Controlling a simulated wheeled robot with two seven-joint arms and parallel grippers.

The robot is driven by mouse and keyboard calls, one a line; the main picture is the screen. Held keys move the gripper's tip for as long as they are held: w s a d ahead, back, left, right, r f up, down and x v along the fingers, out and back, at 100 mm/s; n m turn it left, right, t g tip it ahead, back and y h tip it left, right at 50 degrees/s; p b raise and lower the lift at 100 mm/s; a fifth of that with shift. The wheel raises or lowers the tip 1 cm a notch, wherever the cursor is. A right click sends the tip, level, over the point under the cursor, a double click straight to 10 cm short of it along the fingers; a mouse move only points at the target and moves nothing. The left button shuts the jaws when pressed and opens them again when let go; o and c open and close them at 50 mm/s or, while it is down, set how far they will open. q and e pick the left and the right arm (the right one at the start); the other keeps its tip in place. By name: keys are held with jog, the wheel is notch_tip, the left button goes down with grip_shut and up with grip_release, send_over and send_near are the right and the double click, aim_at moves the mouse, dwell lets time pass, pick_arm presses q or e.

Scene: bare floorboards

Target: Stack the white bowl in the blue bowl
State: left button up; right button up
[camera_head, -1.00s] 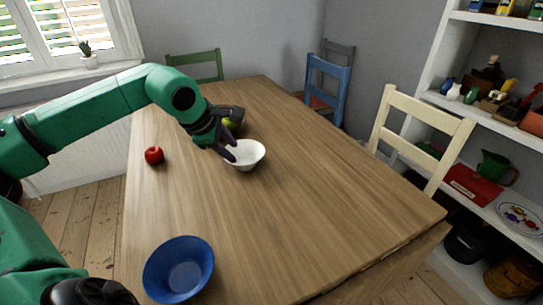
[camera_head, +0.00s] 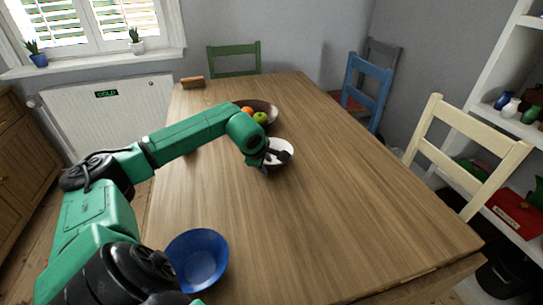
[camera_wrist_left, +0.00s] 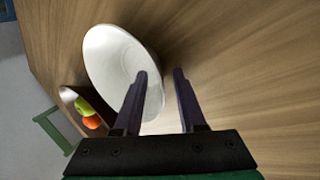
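The white bowl (camera_head: 283,147) stands upright on the wooden table, with my left gripper (camera_head: 277,156) at its near left side. In the left wrist view the white bowl (camera_wrist_left: 112,62) shows large. My left gripper (camera_wrist_left: 160,75) is open there, one finger over the bowl's inside and the other outside it, with the rim between them. I cannot tell whether a finger touches it. The blue bowl (camera_head: 200,262) sits empty and upright near the table's front left, partly behind my left arm. My right gripper is out of view.
A brown fruit bowl (camera_head: 268,107) with an orange and a green apple stands just behind the white bowl. A brown block (camera_head: 192,82) lies at the far left table corner. The table's middle and right (camera_head: 350,200) are clear. Chairs stand around the far and right sides.

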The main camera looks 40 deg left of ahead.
pick_arm(q)
jog(key=shift+w+f, duration=0.1)
grip_shut()
dwell(1.3)
